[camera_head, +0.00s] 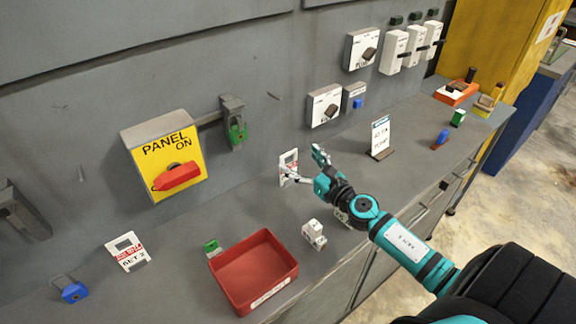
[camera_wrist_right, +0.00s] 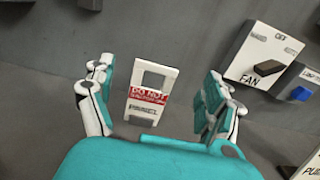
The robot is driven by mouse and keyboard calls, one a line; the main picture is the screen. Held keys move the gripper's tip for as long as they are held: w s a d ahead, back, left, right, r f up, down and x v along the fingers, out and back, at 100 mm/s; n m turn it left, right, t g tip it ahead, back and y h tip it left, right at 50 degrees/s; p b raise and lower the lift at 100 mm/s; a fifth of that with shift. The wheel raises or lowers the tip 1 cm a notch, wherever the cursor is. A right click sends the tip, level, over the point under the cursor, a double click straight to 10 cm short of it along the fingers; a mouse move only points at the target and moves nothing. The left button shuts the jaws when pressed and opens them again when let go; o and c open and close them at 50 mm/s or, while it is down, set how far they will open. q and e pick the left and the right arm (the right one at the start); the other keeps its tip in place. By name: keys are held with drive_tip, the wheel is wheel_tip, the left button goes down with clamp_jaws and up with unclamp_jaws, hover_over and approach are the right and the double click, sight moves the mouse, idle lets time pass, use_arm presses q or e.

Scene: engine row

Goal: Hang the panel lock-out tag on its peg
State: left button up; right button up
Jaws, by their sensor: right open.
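The panel lock-out tag (camera_head: 289,163) is a white card with a window cut in its top and a red "DO NOT" band. It is upright close to the grey wall; I cannot tell what holds it up. In the right wrist view the tag (camera_wrist_right: 150,95) shows between the two fingers, with a gap on each side. My right gripper (camera_head: 304,165) is open around or just in front of it. I cannot make out a peg. The yellow panel box (camera_head: 165,150) with a red handle, marked ON, is on the wall to the left. My left gripper is not in view.
A red tray (camera_head: 253,272) is at the bench front, beside a small white block (camera_head: 314,235) and a green padlock (camera_head: 212,248). Another tag (camera_head: 127,250) and a blue padlock (camera_head: 73,292) lie at left. A sign (camera_head: 380,138) stands right of my gripper.

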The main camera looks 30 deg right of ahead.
sight(289, 153)
drive_tip(key=w, duration=0.5)
drive_tip(key=shift+w+a+f+p, duration=0.35)
drive_tip(key=shift+w+p, duration=0.05)
drive_tip(key=shift+s, duration=0.1)
drive_tip(key=shift+c, duration=0.8)
drive_tip(key=c, duration=1)
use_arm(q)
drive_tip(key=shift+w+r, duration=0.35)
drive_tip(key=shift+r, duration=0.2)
use_arm(e)
drive_tip(key=shift+o, duration=0.2)
drive_tip(key=shift+r, duration=0.1)
